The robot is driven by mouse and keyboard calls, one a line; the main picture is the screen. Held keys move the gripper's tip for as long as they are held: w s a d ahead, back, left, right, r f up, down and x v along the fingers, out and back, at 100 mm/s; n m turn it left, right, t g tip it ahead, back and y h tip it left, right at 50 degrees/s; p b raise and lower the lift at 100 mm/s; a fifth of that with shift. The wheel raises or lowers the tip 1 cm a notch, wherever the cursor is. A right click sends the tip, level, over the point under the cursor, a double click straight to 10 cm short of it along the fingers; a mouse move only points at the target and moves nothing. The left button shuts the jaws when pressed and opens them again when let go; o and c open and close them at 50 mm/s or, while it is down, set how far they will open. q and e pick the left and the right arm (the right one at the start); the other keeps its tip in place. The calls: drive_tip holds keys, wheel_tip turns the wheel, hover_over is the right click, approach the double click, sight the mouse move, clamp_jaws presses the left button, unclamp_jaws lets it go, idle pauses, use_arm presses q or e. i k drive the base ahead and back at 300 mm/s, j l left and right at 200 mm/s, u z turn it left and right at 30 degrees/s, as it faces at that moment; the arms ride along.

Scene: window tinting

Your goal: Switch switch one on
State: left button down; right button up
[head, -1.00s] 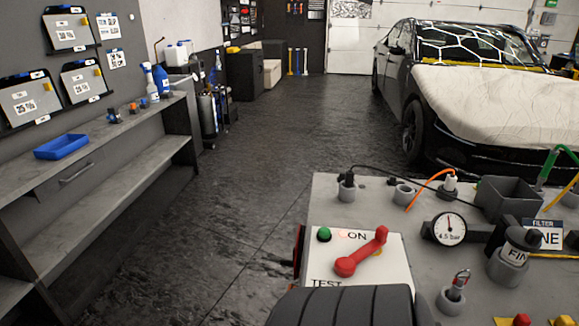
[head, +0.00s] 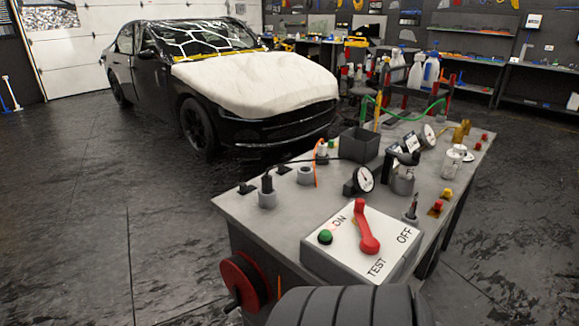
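A switch panel (head: 345,258) with a white top marked ON, OFF and TEST sits at the near corner of a grey workbench (head: 285,215). The handle points to the far edge, between the ON and OFF marks. A green button (head: 325,237) is on the panel's left part. No number shows on the panel, so I cannot tell which switch it is. Neither of my grippers is in view. A dark ribbed part of mine covers the area just in front of the panel.
The bench also holds a gauge (head: 361,180), a dark open box (head: 359,144), sockets with cables and several red and yellow buttons. A red wheel (head: 244,281) sticks out from its left side. A black car (head: 215,100) stands behind.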

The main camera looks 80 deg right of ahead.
sight(242, 186)
drive_tip(key=i+l+z, duration=0.15)
drive_tip(key=z, duration=0.3)
drive_tip(key=i+l+z, duration=0.1)
drive_tip(key=i+z, duration=0.2)
drive_tip(key=z, duration=0.15)
drive_tip(key=i+z, duration=0.2)
drive_tip(key=z, duration=0.25)
drive_tip(key=i+z, duration=0.25)
drive_tip(key=z, duration=0.2)
drive_tip(key=i+j+z, duration=0.2)
drive_tip(key=z, duration=0.3)
drive_tip(key=i+j+z, duration=0.15)
drive_tip(key=z, duration=0.3)
